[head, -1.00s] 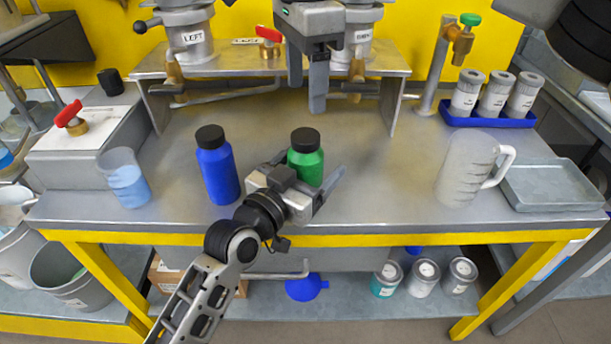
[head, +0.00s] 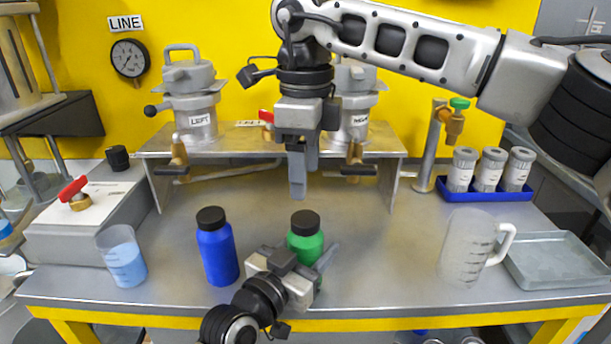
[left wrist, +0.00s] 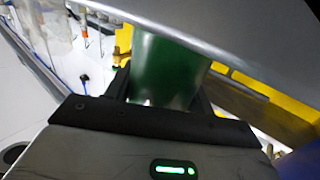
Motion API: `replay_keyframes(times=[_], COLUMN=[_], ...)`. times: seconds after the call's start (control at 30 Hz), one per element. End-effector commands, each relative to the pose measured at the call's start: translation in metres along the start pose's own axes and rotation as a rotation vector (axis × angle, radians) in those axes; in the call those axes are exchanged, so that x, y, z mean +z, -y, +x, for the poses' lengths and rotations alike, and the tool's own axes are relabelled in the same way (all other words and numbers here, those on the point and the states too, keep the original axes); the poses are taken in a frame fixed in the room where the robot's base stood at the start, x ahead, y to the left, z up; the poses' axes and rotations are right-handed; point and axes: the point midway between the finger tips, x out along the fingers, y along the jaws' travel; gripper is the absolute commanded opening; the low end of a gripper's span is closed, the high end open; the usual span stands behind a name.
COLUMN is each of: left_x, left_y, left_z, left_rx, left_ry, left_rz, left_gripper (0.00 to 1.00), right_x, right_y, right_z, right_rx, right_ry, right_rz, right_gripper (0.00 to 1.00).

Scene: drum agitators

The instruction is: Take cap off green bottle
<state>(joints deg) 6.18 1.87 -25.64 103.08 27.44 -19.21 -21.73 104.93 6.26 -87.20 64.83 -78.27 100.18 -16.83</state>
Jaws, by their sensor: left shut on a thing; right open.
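The green bottle (head: 306,242) stands upright near the front of the steel bench, with its black cap (head: 305,222) on. My left gripper (head: 304,266) is shut around the bottle's body from the front left. In the left wrist view the green bottle body (left wrist: 168,70) fills the space between the fingers; its cap is out of that view. My right gripper (head: 298,178) points down, open and empty, above and behind the capped bottle. The gap between its fingers is hard to see from this angle.
A blue bottle (head: 217,250) with a black cap stands left of the green one. A beaker of blue liquid (head: 123,262) is further left. A clear jug (head: 467,248) and a grey tray (head: 556,258) are at right. A raised shelf (head: 270,146) with two drum vessels stands behind.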

Motion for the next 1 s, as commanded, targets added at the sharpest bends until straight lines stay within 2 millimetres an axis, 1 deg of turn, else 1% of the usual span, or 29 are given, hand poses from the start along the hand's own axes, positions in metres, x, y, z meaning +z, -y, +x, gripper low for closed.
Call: replay_keyframes(times=[0.03, 0.1, 0.17, 0.2, 0.37, 0.8, 0.9, 1.0], left_x=[0.0003, 0.0003, 0.0003, 0.0003, 0.0004, 0.0005, 0.0005, 0.0005], left_y=[0.0003, 0.0003, 0.0003, 0.0003, 0.0003, 0.0003, 0.0003, 0.0003], left_z=[-0.0002, -0.0002, -0.0002, -0.0002, -0.0002, -0.0001, -0.0001, -0.0001], left_rx=[0.0, 0.0, 0.0, 0.0, 0.0, -0.001, -0.001, 0.0], left_ry=[0.001, 0.001, 0.001, 0.001, 0.001, 0.001, 0.001, 0.001], left_rz=[0.0, 0.0, 0.0, 0.0, 0.001, 0.001, 0.001, 0.001], left_gripper=[0.0, 0.0, 0.0, 0.0, 0.0, 0.0, 0.0, 0.0], right_x=[0.0003, 0.0003, 0.0003, 0.0002, 0.0002, 0.0003, 0.0002, 0.0], right_y=[-0.0002, -0.0002, -0.0001, -0.0001, -0.0003, -0.0002, -0.0002, 0.0], right_z=[0.0001, 0.0001, 0.0002, 0.0003, 0.0005, 0.0002, 0.0002, 0.0004], right_rx=[0.001, 0.0, 0.0, 0.0, 0.001, 0.0, 0.0, -0.001], right_ry=[0.0, 0.0, 0.0, 0.0, -0.002, -0.001, -0.001, -0.001], right_rz=[0.119, 0.302, 0.459, 0.565, 0.983, 2.135, 2.379, 2.588], right_gripper=[0.61, 0.61, 0.61, 0.61, 0.61, 0.61, 0.61, 0.61])
